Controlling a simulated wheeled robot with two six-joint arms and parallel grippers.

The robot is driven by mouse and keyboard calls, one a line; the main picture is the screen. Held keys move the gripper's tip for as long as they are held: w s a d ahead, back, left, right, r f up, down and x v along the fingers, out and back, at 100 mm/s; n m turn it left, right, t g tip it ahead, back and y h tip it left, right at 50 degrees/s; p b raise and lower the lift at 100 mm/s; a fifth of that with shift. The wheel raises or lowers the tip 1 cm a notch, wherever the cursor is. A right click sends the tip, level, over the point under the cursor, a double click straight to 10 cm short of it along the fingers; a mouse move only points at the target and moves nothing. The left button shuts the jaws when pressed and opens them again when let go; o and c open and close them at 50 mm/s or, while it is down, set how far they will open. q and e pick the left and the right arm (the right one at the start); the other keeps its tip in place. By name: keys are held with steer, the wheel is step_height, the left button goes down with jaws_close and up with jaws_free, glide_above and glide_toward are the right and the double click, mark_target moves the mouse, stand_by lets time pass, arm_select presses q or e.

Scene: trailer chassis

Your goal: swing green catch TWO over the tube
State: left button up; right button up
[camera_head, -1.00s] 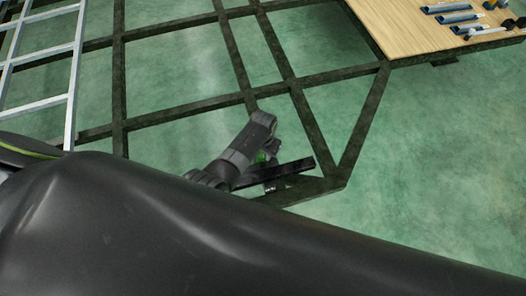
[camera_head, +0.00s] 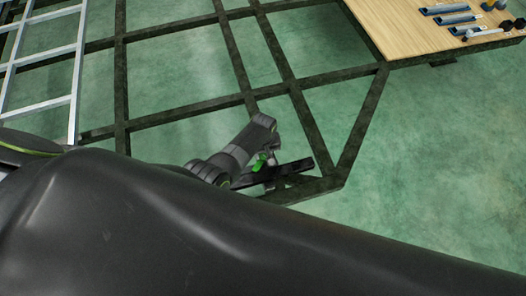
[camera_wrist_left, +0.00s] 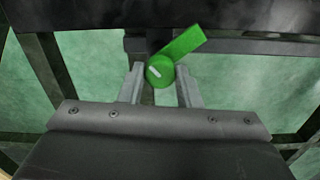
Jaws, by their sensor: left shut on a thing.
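The green catch (camera_wrist_left: 183,46) has a round hub with a pale mark and a flat lever, which points up and to the right in the left wrist view. My left gripper (camera_wrist_left: 160,80) is shut on the catch, with one finger on each side of its hub. In the head view the left gripper (camera_head: 270,154) and the small green catch (camera_head: 258,164) show at the near corner of the chassis, by a black bar (camera_head: 293,168). Which part is the tube, and any number on the catch, I cannot tell. My right gripper is not in view.
The dark chassis frame (camera_head: 240,72) crosses the green floor. A wooden board (camera_head: 405,25) with several tools lies at the upper right. A pale metal ladder-like frame (camera_head: 73,85) stands at the left. My own dark body hides the foreground.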

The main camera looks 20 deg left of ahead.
mark_target(263, 155)
arm_select(q)
steer(key=n, duration=0.4)
steer(key=shift+n+p, duration=0.3)
steer(key=n, duration=0.5)
steer(key=shift+n, duration=0.3)
steer(key=o, duration=1)
steer(key=shift+c, duration=0.2)
steer(key=shift+r+p, duration=0.6)
steer(key=shift+r, duration=0.05)
step_height(263, 155, up, 16)
steer(key=p, duration=0.4)
